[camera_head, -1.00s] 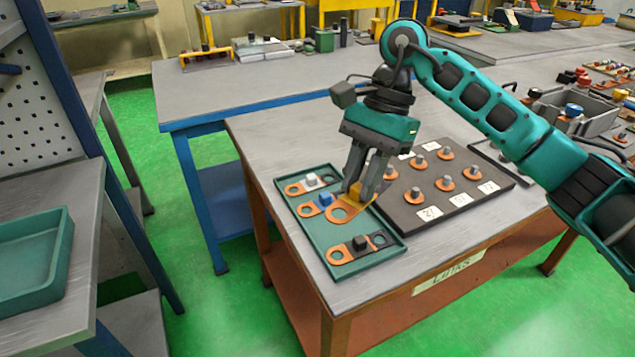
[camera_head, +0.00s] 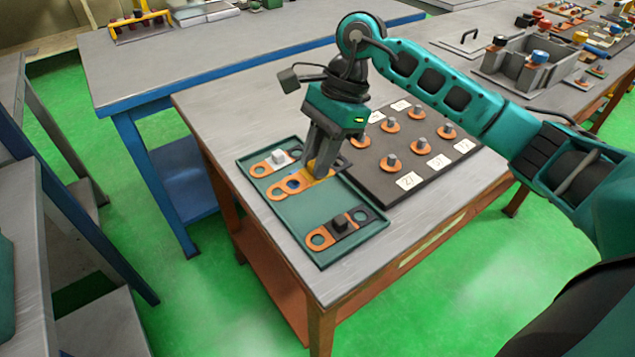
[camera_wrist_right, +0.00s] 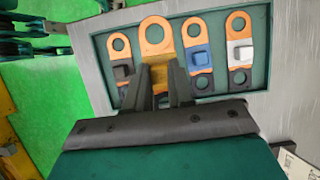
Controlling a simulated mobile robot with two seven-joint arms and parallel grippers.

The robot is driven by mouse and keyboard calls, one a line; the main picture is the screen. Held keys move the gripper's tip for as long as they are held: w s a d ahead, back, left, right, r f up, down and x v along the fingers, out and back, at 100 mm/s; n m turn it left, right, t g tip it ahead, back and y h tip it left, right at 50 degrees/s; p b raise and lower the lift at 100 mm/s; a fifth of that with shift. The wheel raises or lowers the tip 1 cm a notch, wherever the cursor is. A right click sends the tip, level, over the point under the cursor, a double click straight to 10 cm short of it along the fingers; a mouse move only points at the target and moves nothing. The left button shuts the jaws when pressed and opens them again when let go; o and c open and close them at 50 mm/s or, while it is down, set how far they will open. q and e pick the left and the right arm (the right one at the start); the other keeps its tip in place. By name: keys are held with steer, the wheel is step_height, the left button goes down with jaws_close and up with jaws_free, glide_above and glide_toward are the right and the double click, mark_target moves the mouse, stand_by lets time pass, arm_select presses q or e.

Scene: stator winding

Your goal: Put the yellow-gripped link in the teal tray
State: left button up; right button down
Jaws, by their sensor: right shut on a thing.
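My right gripper (camera_head: 322,172) is shut on the yellow-gripped link (camera_head: 312,169), at its yellow block; the link's orange ring end sticks out to the left. The link is over the teal tray (camera_head: 295,218). In the right wrist view my right gripper (camera_wrist_right: 161,82) has the link (camera_wrist_right: 156,36) between the black-gripped and blue-gripped links. The link looks larger there than its neighbours, so it seems raised; its exact height I cannot tell. In the head view it partly hides the blue-gripped link (camera_head: 294,183). My left gripper is not in view.
A white-gripped link (camera_head: 279,158) and a black-gripped link (camera_head: 338,224) lie in the tray. A dark board (camera_head: 378,184) with several pegs and number cards stands right beside the tray. Grey bins (camera_head: 535,65) stand farther right.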

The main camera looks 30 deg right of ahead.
mark_target(311, 203)
step_height(311, 203, down, 6)
steer(key=shift+f, duration=0.3)
steer(key=shift+f+b, duration=0.2)
steer(key=shift+b, duration=0.1)
steer(key=c, duration=1)
jaws_free()
steer(key=shift+r, duration=0.1)
steer(key=shift+r, duration=0.1)
